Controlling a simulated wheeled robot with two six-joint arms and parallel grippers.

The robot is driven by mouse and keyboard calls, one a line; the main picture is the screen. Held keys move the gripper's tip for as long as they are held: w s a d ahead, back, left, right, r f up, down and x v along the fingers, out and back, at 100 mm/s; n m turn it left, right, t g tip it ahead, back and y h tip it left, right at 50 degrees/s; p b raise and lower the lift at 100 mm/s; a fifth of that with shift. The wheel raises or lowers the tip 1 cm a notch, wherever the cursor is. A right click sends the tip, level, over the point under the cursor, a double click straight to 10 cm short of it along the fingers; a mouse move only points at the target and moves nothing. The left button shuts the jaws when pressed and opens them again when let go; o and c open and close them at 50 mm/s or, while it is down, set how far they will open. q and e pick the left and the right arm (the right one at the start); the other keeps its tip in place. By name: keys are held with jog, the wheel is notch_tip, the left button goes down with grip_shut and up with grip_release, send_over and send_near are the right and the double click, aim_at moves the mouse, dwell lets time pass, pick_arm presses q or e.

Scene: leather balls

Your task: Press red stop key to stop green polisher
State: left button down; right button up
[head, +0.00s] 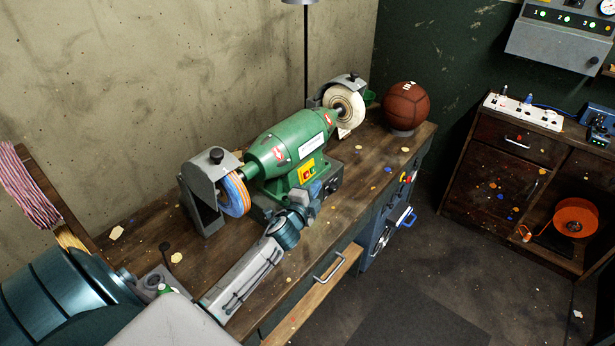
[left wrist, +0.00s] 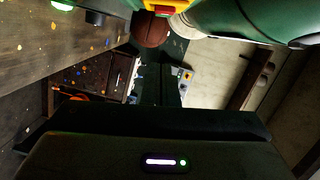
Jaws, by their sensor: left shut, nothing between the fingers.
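The green polisher (head: 290,145) stands on the wooden bench with a striped wheel (head: 236,194) at its left end and a pale buffing wheel (head: 346,104) at its right. A yellow switch plate (head: 306,172) with the red stop key (head: 307,173) is on its front. The plate's edge shows at the top of the left wrist view (left wrist: 166,5); the key is not clear there. My left gripper (head: 316,188) is shut and empty, just in front of and below the plate. I cannot tell whether it touches. My right gripper is out of view.
A brown leather ball (head: 406,106) rests at the bench's right end. The bench (head: 150,225) has scattered scraps and an open drawer (head: 318,300) in front. A cabinet (head: 500,160) with a power strip (head: 523,112) stands at right. The floor between is clear.

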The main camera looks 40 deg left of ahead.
aim_at(308, 174)
pick_arm(q)
jog(key=a, duration=0.1)
jog(key=w+a, duration=0.1)
jog(key=w+a+f, duration=0.1)
jog(key=a, duration=0.1)
jog(key=shift+w+a, duration=0.1)
jog(key=shift+w, duration=0.05)
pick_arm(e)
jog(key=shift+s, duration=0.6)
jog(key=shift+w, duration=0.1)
pick_arm(q)
jog(key=shift+f, duration=0.1)
jog(key=shift+a+f+b, duration=0.15)
jog(key=shift+a+b, duration=0.55)
jog(key=shift+a, duration=0.1)
jog(key=shift+d, duration=0.15)
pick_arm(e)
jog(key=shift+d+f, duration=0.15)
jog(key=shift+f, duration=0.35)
pick_arm(q)
jog(key=shift+r, duration=0.2)
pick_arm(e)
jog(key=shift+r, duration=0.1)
